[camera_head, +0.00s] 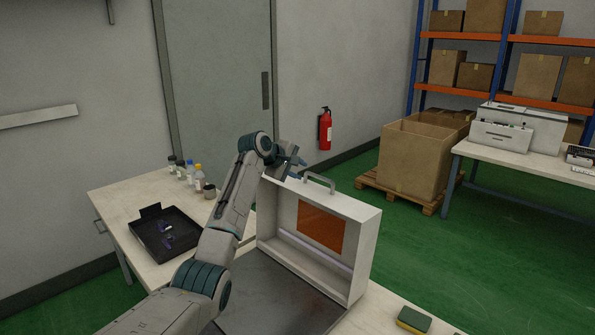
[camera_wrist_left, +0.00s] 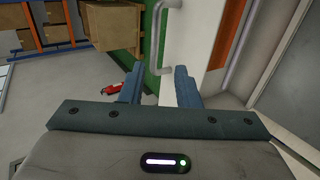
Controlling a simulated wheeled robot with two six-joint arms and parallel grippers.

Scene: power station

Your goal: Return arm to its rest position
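My left arm (camera_head: 232,205) reaches in from the lower left, bent at its elbow. My left gripper (camera_head: 297,168) is by the upper left corner of an open white case (camera_head: 365,240). In the left wrist view, the two blue fingers (camera_wrist_left: 158,82) stand apart with nothing held between them. The case's top and handle (camera_wrist_left: 160,45) show just beyond the fingers. I cannot tell whether the fingers touch the case. My right arm and gripper are not in view.
A white table (camera_head: 135,195) carries a black tray (camera_head: 180,243), several small bottles and the case. A green and yellow sponge (camera_head: 413,320) lies at the front right. A fire extinguisher (camera_head: 325,130) hangs on the wall. Cardboard boxes (camera_head: 405,170) stand on a pallet behind.

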